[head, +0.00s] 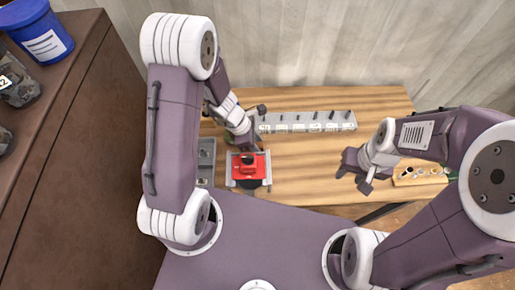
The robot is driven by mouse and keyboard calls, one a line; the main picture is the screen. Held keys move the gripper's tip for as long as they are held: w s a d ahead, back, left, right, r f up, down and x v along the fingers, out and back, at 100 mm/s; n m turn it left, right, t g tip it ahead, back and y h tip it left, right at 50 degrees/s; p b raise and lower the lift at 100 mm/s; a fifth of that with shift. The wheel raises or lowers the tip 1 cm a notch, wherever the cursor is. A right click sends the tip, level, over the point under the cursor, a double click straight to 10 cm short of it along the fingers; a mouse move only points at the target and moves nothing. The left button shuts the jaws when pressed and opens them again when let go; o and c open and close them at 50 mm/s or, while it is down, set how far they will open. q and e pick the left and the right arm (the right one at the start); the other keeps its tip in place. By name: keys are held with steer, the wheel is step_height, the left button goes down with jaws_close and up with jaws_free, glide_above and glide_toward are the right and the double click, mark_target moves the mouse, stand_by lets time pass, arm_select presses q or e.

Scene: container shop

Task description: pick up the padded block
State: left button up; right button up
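My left gripper (248,148) points down just behind a red block-like object (250,167). The red object sits in a grey metal holder with side rails (233,181). I cannot tell whether the red object is the padded block, as no padding is clear at this size. My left gripper's fingers are small and partly hidden by its wrist, so their opening does not show. I cannot tell whether it touches the red object. My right gripper (355,180) is over the right part of the wooden table, with its fingers apart and nothing between them.
A long grey rack (307,122) with several dark pegs lies along the table's back. A grey tray (206,160) is at the left edge. A board with small round items (420,176) is at the right. A brown cabinet (75,120) with a blue tub (40,35) stands left. The table's middle (305,165) is clear.

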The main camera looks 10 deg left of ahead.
mark_target(257, 144)
arm_select(q)
jaws_close()
steer(key=shift+r, duration=0.15)
step_height(257, 144, up, 10)
steer(key=p, duration=0.5)
steer(key=shift+s, duration=0.1)
steer(key=shift+c, duration=2.2)
jaws_free()
jaws_close()
